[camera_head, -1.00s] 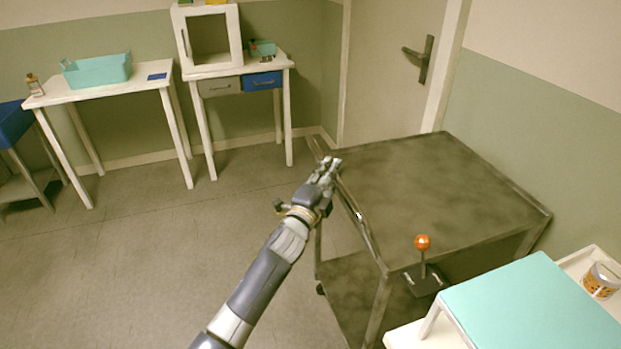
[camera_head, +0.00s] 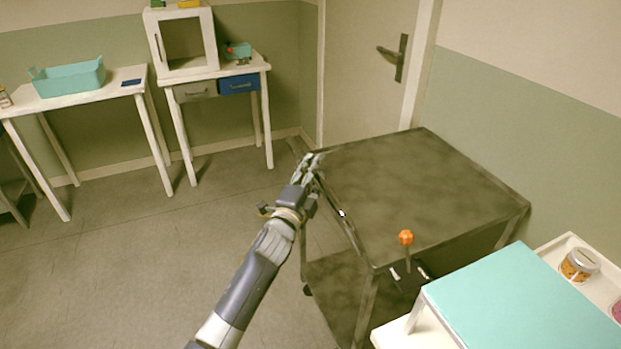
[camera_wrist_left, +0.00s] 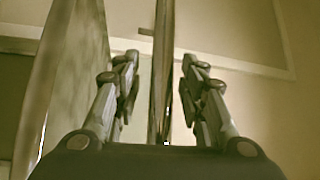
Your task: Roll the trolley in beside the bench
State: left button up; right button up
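The trolley (camera_head: 430,185) has a dark, mottled top and a lower shelf (camera_head: 340,285). It stands right of centre in the head view, with a rail handle (camera_head: 341,214) along its left side. My left gripper (camera_head: 313,160) is at the far end of that rail. In the left wrist view, its two fingers (camera_wrist_left: 160,90) are apart on either side of an upright bar (camera_wrist_left: 162,75), with gaps showing on both sides. A turquoise-topped bench (camera_head: 520,305) stands at the lower right, close to the trolley's near end. My right gripper is out of view.
An orange-knobbed lever (camera_head: 406,238) stands at the trolley's near end. A white tray with a jar (camera_head: 579,265) is right of the bench. Behind are a door (camera_head: 365,80), a cabinet on a table (camera_head: 183,40) and a table with a turquoise bin (camera_head: 68,79). The left floor is clear.

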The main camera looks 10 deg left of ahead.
pick_arm(q)
jog(key=v, duration=1.2)
jog(key=shift+w+d+f, duration=0.1)
jog(key=s+a+f+n+g+y, duration=0.1)
jog(key=s+a+f+n+g, duration=0.15)
jog(key=f, duration=0.85)
jog(key=s+a+f+n+g+y, duration=0.1)
jog(key=f+n+g, duration=0.15)
jog(key=f, duration=0.95)
jog(key=s+a+f+n+g+y+p, duration=0.1)
jog(key=s+f+n+g, duration=0.1)
jog(key=s+f, duration=0.45)
jog(key=s+a+f+n+g+p, duration=0.15)
jog(key=s+f, duration=0.25)
jog(key=f, duration=0.5)
jog(key=s+a+f+n+g+y, duration=0.1)
jog(key=s+f+n+g, duration=0.15)
jog(key=s+f, duration=0.6)
jog(key=s+a+f+n+g, duration=0.25)
jog(key=s+f, duration=0.35)
jog(key=s, duration=0.6)
jog(key=s+f+n+g, duration=0.1)
jog(key=s+f+g, duration=0.1)
jog(key=s, duration=0.8)
jog(key=s+a+f+n+g, duration=0.1)
jog(key=s+f+n+g, duration=0.1)
jog(key=s, duration=0.7)
jog(key=shift+s+f, duration=0.35)
jog(key=shift+f, duration=0.4)
